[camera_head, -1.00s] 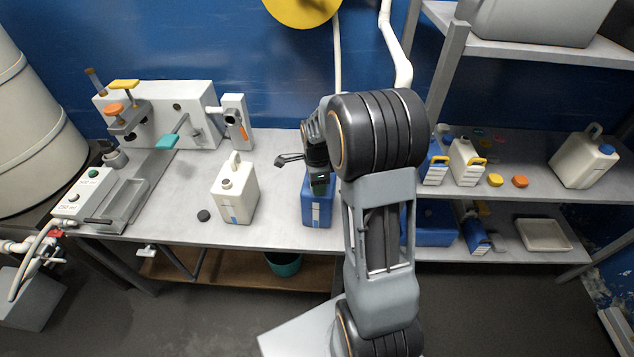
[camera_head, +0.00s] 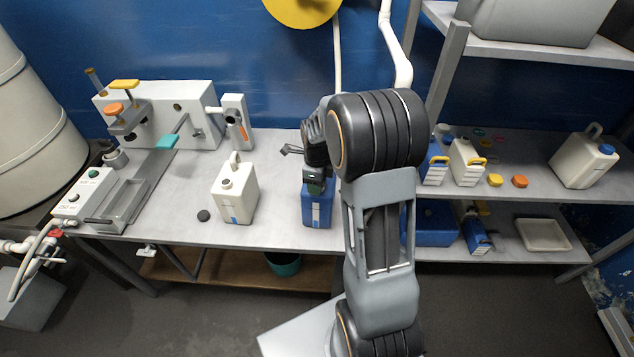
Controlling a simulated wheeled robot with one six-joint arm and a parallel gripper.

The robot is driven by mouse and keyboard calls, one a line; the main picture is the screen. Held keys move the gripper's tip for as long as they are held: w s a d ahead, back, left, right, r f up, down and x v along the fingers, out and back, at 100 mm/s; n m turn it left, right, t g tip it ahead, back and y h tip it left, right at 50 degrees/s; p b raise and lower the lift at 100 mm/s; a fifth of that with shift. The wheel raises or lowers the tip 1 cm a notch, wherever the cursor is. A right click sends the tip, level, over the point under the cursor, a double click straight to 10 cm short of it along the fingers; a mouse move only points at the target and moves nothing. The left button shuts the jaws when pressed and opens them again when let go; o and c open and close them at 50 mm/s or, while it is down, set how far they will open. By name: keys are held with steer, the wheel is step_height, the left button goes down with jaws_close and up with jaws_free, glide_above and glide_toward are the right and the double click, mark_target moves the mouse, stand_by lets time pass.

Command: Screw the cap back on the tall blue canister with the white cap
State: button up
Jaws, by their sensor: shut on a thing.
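The blue canister (camera_head: 317,212) stands upright on the workbench, right of its middle, with a pale label on its front. My gripper (camera_head: 314,188) is over the top of this canister, pointing down, and is shut. My gripper and arm hide the canister's neck and the cap, so I cannot see the white cap or how it sits on the neck.
A white canister (camera_head: 236,198) with an open-looking neck stands left of the blue one, with a small dark cap (camera_head: 203,215) beside it. A grey machine (camera_head: 160,118) with coloured handles fills the bench's left. Shelves (camera_head: 540,160) at right hold several canisters and loose caps.

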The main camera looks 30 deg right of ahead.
steer(key=m, duration=0.5)
steer(key=shift+m, duration=0.3)
steer(key=o, duration=1.1)
steer(key=shift+r, duration=0.1)
steer(key=shift+r+p, duration=1.7)
steer(key=shift+r, duration=0.5)
